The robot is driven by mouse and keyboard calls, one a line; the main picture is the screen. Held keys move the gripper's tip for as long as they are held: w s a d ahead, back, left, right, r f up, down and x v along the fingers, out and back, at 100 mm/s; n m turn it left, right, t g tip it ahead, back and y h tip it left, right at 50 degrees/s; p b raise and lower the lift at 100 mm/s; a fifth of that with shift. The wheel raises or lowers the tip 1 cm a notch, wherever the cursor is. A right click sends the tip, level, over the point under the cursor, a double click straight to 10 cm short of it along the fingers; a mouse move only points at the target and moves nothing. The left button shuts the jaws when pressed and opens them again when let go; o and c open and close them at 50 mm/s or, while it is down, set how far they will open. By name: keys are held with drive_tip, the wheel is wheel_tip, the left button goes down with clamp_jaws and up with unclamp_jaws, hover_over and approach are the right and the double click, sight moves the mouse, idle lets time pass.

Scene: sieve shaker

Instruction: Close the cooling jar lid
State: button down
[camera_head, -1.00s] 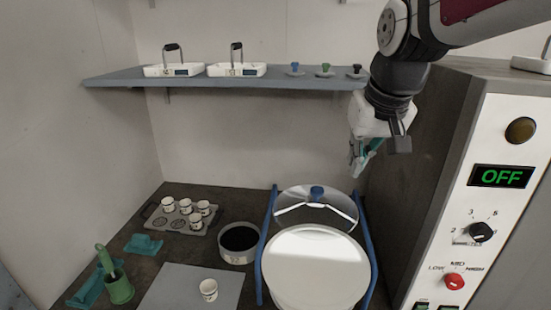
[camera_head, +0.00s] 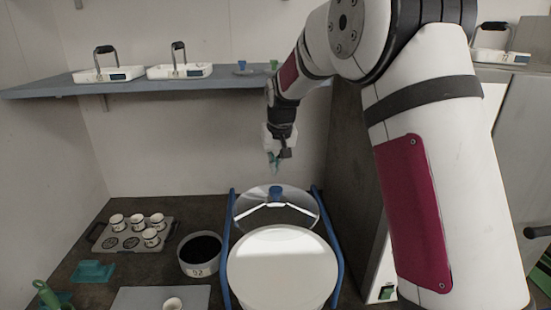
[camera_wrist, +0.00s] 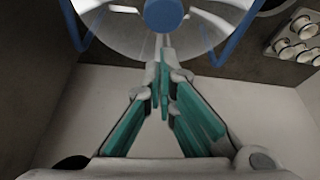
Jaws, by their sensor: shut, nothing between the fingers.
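The cooling jar is a wide, round white vessel (camera_head: 282,272) on the counter, between two blue rails. Its clear round lid (camera_head: 248,212) with a blue knob (camera_head: 276,193) stands tilted up behind it, so the jar looks open. In the wrist view the lid (camera_wrist: 205,20) and its blue knob (camera_wrist: 163,14) fill the top. My gripper (camera_head: 276,168) is above and behind the lid, pointing down. Its teal fingers (camera_wrist: 162,75) are shut and empty. They appear just short of the knob in the wrist view; contact does not show.
A dark-filled round container (camera_head: 200,254) stands left of the jar. A rack (camera_head: 128,238) with several white cups is farther left. A grey shelf (camera_head: 130,88) with trays runs above. A tall machine side stands close on the right, partly hidden by my arm.

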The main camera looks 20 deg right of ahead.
sight(276, 199)
drive_tip(key=shift+x, duration=2.7)
drive_tip(key=shift+p, duration=0.3)
